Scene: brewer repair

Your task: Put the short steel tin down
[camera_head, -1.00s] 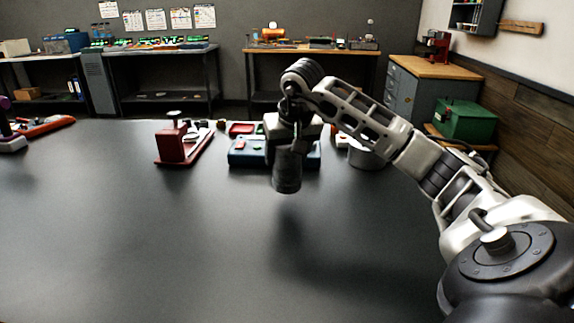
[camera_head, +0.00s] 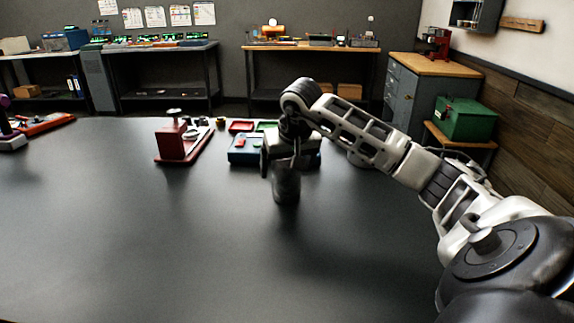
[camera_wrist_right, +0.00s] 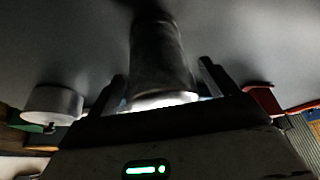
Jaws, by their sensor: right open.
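The steel tin (camera_head: 286,184) is a dark grey cylinder standing upright, apparently on the black table, near the middle of the head view. My right gripper (camera_head: 284,161) is above it, with its fingers pointing down around the tin's upper part. In the right wrist view the tin (camera_wrist_right: 160,60) is between the two fingers of my right gripper (camera_wrist_right: 163,82), with a gap on each side. The gripper is open. My left gripper is not in view.
A red device (camera_head: 172,145) stands left of the tin. A blue box (camera_head: 243,152) and small coloured trays are behind it. A pale wide cylinder (camera_wrist_right: 52,103) is partly hidden by my arm in the head view.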

